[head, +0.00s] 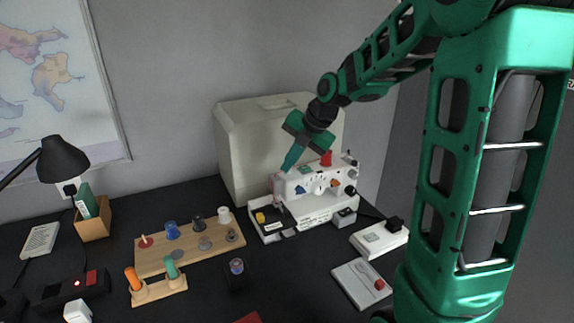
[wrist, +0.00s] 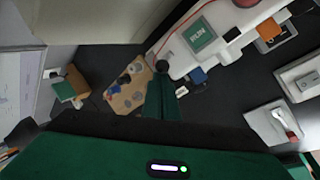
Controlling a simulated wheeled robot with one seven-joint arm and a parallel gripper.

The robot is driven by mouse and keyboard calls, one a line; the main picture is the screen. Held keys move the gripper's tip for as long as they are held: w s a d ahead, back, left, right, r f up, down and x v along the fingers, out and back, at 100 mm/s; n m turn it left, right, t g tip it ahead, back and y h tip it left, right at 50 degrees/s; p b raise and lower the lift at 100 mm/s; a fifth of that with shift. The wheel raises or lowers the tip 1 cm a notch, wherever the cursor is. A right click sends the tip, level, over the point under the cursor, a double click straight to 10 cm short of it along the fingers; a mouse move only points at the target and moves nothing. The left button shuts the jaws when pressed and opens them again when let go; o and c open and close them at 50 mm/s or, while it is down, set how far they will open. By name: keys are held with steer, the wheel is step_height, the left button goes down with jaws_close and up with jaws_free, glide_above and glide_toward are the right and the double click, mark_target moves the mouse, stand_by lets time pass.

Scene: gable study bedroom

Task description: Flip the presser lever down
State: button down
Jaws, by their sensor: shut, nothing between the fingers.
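The white sewing machine (head: 335,198) stands on the dark desk in the head view, with coloured knobs and a red spool on it. It also shows in the wrist view (wrist: 232,22) with a green label on top. My gripper (head: 287,168) points down at the left end of the machine, close to its head. In the wrist view its green fingers (wrist: 162,95) are together and empty, beside the machine's edge. I cannot make out the presser lever for certain, or whether the fingers touch anything.
A cream machine cover (head: 245,140) stands behind the sewing machine. A wooden board with spools and bobbins (head: 152,263) lies to the left.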

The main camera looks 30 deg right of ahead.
steer(key=shift+w+r+g, duration=0.15)
steer(key=shift+w+g, duration=0.2)
steer(key=shift+g, duration=0.15)
steer(key=shift+w+r+g, duration=0.15)
steer(key=shift+w+g, duration=0.3)
steer(key=shift+g, duration=0.25)
steer(key=g, duration=0.1)
steer(key=w+g, duration=0.2)
steer(key=shift+d+r+m, duration=0.1)
steer(key=shift+r+m, duration=0.15)
steer(key=shift+m, duration=0.15)
steer(key=shift+w, duration=0.55)
steer(key=shift+r, duration=0.2)
steer(key=shift+r, duration=0.65)
